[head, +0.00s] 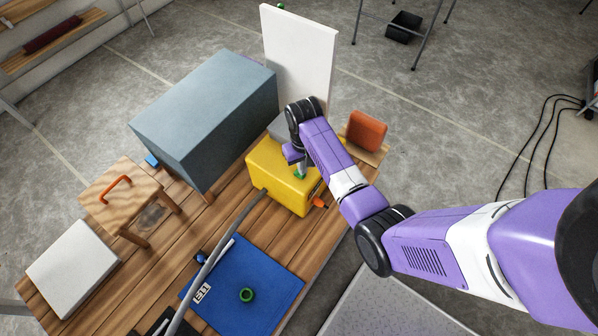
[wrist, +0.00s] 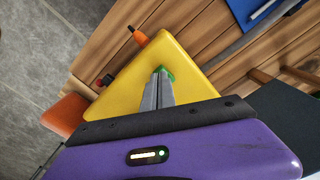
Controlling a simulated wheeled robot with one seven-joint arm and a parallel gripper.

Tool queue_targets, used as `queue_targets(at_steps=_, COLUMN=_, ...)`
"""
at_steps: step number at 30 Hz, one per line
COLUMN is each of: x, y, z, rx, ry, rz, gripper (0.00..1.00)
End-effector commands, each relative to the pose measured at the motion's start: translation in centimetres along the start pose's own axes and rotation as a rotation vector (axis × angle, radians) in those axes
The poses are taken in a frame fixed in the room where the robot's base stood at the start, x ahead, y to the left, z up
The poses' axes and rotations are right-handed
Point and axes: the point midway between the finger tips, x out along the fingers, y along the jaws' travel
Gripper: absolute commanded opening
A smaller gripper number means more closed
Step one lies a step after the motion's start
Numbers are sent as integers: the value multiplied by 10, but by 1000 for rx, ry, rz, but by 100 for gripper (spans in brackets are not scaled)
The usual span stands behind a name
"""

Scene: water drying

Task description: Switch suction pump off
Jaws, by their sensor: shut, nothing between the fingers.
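The yellow box (head: 272,172), which looks like the suction pump, stands on the wooden workbench with a grey hose at its left side. It also fills the middle of the wrist view (wrist: 190,85). My gripper (head: 301,170) points down over its top, fingers shut with nothing between them. In the wrist view the fingertips (wrist: 160,72) are beside a small green part (wrist: 168,74); I cannot tell whether they touch it.
A large grey-blue box (head: 205,110) and a white panel (head: 300,45) stand behind. An orange block (head: 366,130) is right of the pump.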

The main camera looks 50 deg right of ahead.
Motion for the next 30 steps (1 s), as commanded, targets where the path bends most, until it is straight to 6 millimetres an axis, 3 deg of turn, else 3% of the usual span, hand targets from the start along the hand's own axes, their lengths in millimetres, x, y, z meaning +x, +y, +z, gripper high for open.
queue_targets(at_steps=30, x=8, y=0, z=0, rx=0, ry=0, rz=0, gripper=0)
